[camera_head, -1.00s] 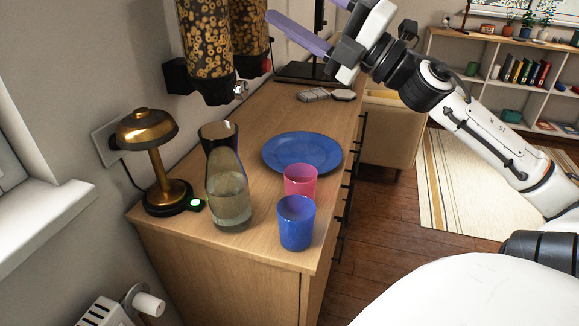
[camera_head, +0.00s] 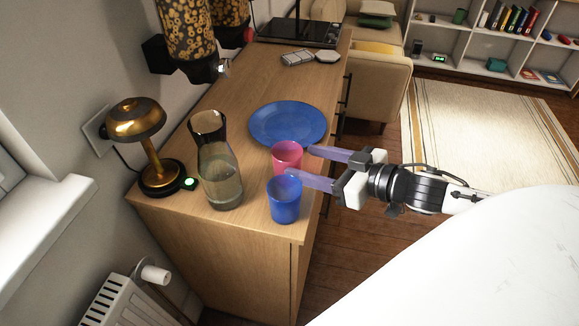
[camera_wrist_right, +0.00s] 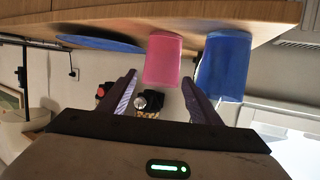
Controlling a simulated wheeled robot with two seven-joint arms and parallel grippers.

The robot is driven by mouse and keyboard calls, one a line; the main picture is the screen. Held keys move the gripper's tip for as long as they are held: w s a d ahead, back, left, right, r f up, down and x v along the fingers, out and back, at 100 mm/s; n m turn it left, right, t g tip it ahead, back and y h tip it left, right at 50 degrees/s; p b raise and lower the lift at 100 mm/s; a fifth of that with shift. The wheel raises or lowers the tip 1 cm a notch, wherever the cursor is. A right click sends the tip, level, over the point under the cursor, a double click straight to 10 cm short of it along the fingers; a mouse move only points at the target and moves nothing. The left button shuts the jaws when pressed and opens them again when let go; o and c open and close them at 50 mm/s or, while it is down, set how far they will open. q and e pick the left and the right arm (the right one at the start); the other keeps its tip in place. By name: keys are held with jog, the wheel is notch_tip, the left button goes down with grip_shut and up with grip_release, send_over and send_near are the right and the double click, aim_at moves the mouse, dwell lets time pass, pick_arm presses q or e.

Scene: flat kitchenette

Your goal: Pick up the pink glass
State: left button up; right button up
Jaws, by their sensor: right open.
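The pink glass (camera_head: 286,155) stands upright on the wooden counter, between the blue plate and the blue glass. My right gripper (camera_head: 306,161) is open, level with the glasses at the counter's right edge, its fingers pointing left. One finger reaches toward the far side of the pink glass; the other passes close to the blue glass (camera_head: 285,199). In the right wrist view, the pink glass (camera_wrist_right: 163,60) appears upside down, ahead of the gap between the fingers (camera_wrist_right: 159,92). Whether a finger touches either glass I cannot tell. My left gripper is not in view.
The blue plate (camera_head: 288,123) lies just behind the pink glass. A glass carafe (camera_head: 219,176) stands to its left, and a brass lamp (camera_head: 145,140) is farther left. The blue glass is close in front. The floor right of the counter is clear.

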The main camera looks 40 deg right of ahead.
aim_at(299, 165)
jog(key=shift+w+a+f, duration=0.2)
jog(key=shift+w, duration=0.45)
jog(key=shift+w+a+f+b, duration=0.3)
jog(key=shift+w+f, duration=0.3)
jog(key=shift+w, duration=0.15)
jog(key=shift+w+a+f+b, duration=0.15)
jog(key=shift+w+a+f, duration=0.15)
jog(key=shift+w+f, duration=0.35)
jog(key=shift+x, duration=0.8)
jog(key=shift+r, duration=0.1)
jog(key=shift+c, duration=0.2)
jog(key=c, duration=0.7)
jog(key=shift+c, duration=1)
jog(key=shift+r, duration=0.15)
